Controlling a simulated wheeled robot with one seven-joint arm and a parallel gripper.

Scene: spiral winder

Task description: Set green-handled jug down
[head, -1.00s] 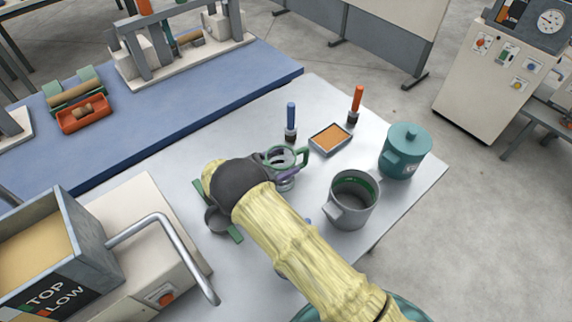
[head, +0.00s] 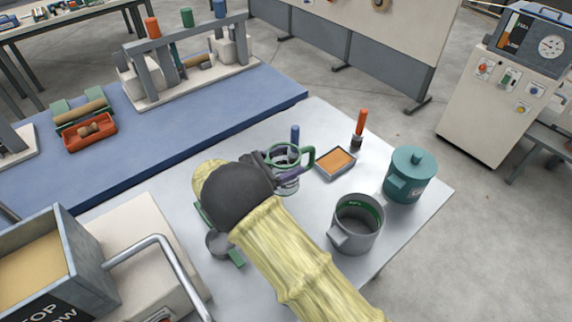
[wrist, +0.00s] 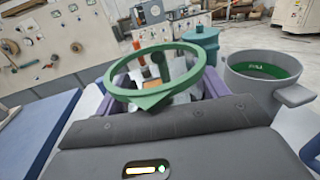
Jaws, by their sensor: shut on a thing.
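The green-handled jug (head: 284,149) is clear, with a green rim and a green handle on its right side in the head view. My gripper (head: 287,174) has purple fingers and is shut on the jug's body. In the wrist view, the jug's green rim (wrist: 112,85) fills the space ahead of my gripper (wrist: 165,84). The jug looks about upright.
A grey pot (head: 357,224) and a lidded teal pot (head: 411,176) stand to the right.

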